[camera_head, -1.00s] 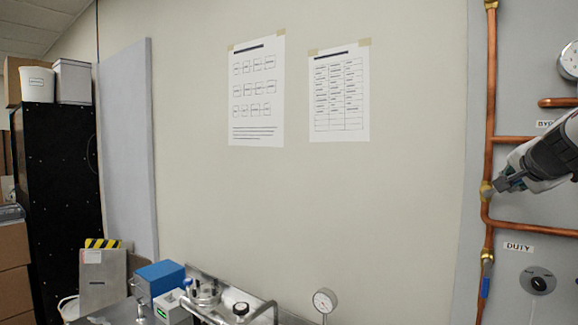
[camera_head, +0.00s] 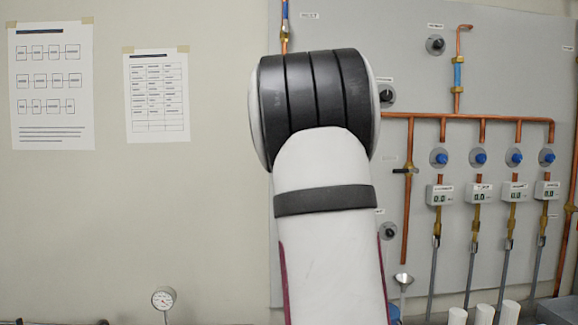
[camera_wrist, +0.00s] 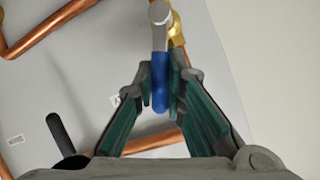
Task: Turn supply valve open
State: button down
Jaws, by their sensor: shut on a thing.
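In the wrist view, a valve lever with a blue grip (camera_wrist: 159,72) and a grey metal pivot end sits at top centre. Its brass body (camera_wrist: 177,30) shows just behind it to the right. The lever points down the picture, roughly along the brass body. My gripper (camera_wrist: 162,92) has its green-padded fingers on either side of the blue grip and is shut on it. No readable label confirms this as the supply valve. In the head view my white and black arm stands in the middle and hides my gripper and this part of the panel.
A black knob (camera_wrist: 60,133) and copper pipe (camera_wrist: 45,28) lie left of the lever in the wrist view. In the head view, the grey panel carries a copper manifold (camera_head: 465,118), several blue knobs and digital meters.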

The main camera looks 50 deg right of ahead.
jog(key=shift+f, duration=0.1)
jog(key=c, duration=1.6)
grip_release()
jog(key=shift+c, duration=0.2)
jog(key=shift+s, duration=0.1)
